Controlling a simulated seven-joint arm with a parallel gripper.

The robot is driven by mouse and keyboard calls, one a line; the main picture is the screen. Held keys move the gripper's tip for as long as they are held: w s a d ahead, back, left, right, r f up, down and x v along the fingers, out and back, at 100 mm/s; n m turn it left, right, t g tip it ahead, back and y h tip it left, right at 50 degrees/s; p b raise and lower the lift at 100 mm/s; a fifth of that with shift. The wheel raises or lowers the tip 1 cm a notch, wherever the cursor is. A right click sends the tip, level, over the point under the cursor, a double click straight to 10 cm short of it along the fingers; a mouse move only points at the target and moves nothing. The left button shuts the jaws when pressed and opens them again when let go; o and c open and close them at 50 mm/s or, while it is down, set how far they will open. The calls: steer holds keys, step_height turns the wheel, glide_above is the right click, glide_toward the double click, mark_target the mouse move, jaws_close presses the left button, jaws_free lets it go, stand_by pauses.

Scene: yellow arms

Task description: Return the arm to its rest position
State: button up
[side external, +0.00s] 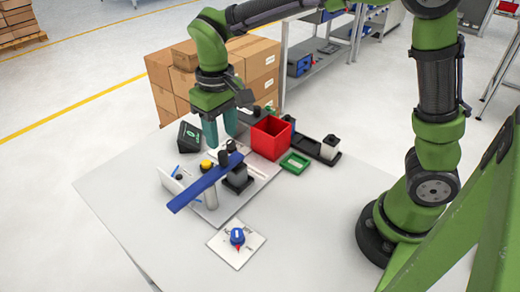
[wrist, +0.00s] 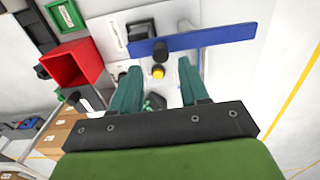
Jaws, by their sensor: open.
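My arm is green and reaches over the table from its base on the right in the side external view. My gripper (side external: 222,132) points down with its two teal fingers apart and nothing between them. It hangs over the far part of the work plate, behind the blue bar. In the wrist view my gripper (wrist: 155,88) also shows its two fingers spread, with the plate beyond them.
A blue bar (side external: 205,184) lies above the pale plate, near a yellow button (side external: 206,165). A red bin (side external: 270,139), a green tray (side external: 295,162) and a black box (side external: 189,138) stand close by. A blue knob (side external: 237,236) sits in front. The table's front left is clear.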

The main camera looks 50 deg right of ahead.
steer(key=shift+r, duration=0.35)
